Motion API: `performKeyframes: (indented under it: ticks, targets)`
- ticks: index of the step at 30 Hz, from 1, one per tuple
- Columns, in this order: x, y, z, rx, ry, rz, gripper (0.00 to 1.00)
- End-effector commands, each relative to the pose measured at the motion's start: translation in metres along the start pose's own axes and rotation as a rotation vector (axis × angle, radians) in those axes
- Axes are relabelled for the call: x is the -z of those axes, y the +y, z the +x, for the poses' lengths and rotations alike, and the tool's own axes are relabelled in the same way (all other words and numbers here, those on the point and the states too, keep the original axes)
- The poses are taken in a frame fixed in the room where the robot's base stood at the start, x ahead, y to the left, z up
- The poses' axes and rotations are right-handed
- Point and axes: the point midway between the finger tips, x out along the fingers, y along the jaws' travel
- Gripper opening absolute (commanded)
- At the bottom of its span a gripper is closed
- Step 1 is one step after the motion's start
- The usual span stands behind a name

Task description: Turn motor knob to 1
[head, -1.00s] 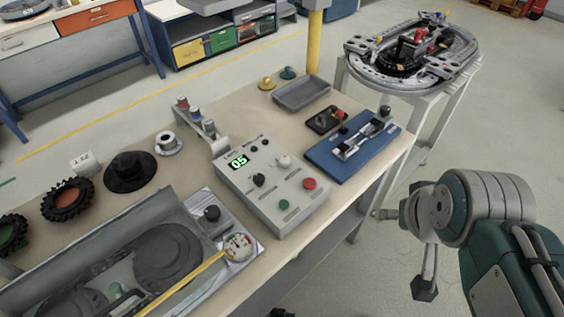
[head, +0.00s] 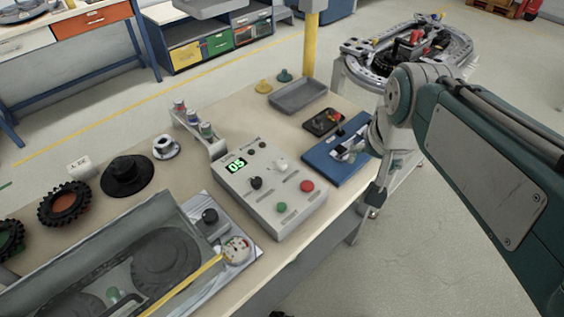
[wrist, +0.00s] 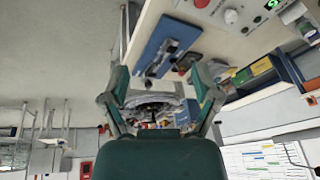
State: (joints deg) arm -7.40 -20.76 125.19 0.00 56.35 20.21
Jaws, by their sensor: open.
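A pale grey control box (head: 270,190) sits on the bench in the middle of the head view. Its green display (head: 236,166) reads 05. A black knob (head: 256,183) and a white-grey knob (head: 281,165) stand on its top, with green (head: 282,208) and red (head: 307,186) buttons. Labels are too small to read, so I cannot tell which knob is the motor knob. My gripper (head: 377,193) is right of the box, beyond the bench's front edge. In the wrist view my gripper (wrist: 163,92) is open and empty; the box's white knob (wrist: 231,15) shows at upper right.
A blue board (head: 325,162) with a metal fixture lies between the box and my arm. Behind it are a dark tray (head: 325,121) and a grey tray (head: 298,95). The ring track (head: 440,45) is at upper right.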

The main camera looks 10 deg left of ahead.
Motion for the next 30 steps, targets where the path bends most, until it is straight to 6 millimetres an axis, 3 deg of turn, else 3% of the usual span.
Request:
performKeyframes:
  ticks: [6, 15, 24, 30]
  targets:
    - [0.042, -0.048, 0.03, -0.021, -0.095, 0.126, 0.79]
    - [0.078, -0.119, 0.091, -0.087, -0.202, 0.301, 0.79]
    - [0.087, -0.181, 0.159, -0.173, -0.273, 0.449, 0.79]
    - [0.086, -0.19, 0.172, -0.19, -0.282, 0.48, 0.79]
